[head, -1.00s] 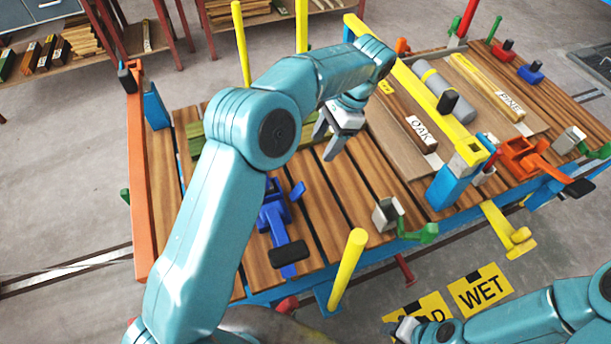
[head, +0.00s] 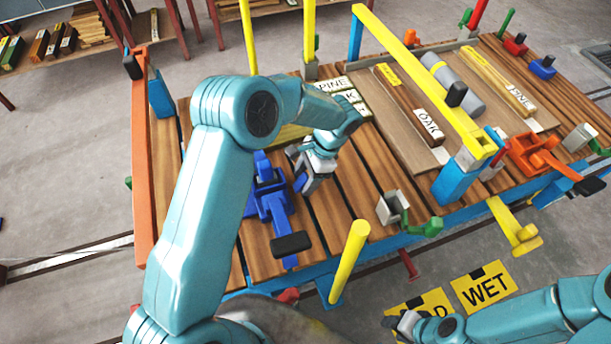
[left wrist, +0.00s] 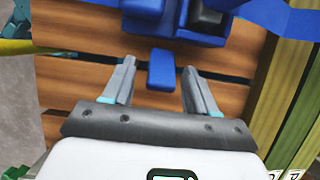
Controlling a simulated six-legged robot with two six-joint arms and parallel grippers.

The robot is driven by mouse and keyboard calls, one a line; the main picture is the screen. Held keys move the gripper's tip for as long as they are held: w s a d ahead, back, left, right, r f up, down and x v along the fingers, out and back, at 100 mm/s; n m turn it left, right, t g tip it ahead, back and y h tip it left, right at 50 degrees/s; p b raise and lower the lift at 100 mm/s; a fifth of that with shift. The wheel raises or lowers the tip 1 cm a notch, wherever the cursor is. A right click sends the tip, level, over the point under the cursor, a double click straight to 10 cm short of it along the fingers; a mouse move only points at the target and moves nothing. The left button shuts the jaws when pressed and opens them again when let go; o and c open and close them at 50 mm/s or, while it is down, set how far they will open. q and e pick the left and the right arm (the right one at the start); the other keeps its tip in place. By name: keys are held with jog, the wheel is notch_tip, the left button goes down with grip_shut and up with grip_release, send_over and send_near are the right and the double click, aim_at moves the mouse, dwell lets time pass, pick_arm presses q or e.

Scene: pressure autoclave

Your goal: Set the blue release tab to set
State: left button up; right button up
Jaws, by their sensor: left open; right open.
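A blue clamp-like mechanism (head: 268,202) with a black-ended handle (head: 291,244) stands on the wooden slats in the head view. Its small blue tab (left wrist: 161,69) shows in the left wrist view, just below the larger blue body (left wrist: 178,25). My left gripper (head: 308,176) is open, pointing down at the right side of the mechanism. In the left wrist view its fingers (left wrist: 158,84) stand on either side of the tab, with gaps on both sides; I cannot tell the height difference. My right gripper (head: 403,323) is open and empty, low in the head view, away from the table.
A yellow post (head: 348,262) rises at the table's front edge, right of the blue mechanism. Labelled pale blocks (head: 345,92) lie behind my left gripper. A yellow bar (head: 425,80) crosses above the boards, and an orange bar (head: 143,165) borders the left.

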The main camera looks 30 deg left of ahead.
aim_at(297, 184)
pick_arm(q)
jog(key=shift+f, duration=0.1)
jog(key=c, duration=1.1)
jog(key=shift+o, duration=0.2)
jog(key=shift+a, duration=0.1)
jog(key=t+h+b, duration=0.1)
jog(key=s+a+t+h+b, duration=0.1)
jog(key=t+b, duration=0.1)
jog(key=shift+s+a+r+h, duration=0.1)
jog(key=shift+r+h, duration=0.2)
jog(key=shift+h, duration=0.1)
jog(key=shift+s+a+r+t+h+b, duration=0.1)
jog(key=shift+s+a+t+h+b, duration=0.15)
jog(key=shift+t+h, duration=0.3)
jog(key=shift+s+a+r+t+h+b, duration=0.15)
jog(key=shift+s+t+h+b, duration=0.15)
jog(key=shift+t+h, duration=0.2)
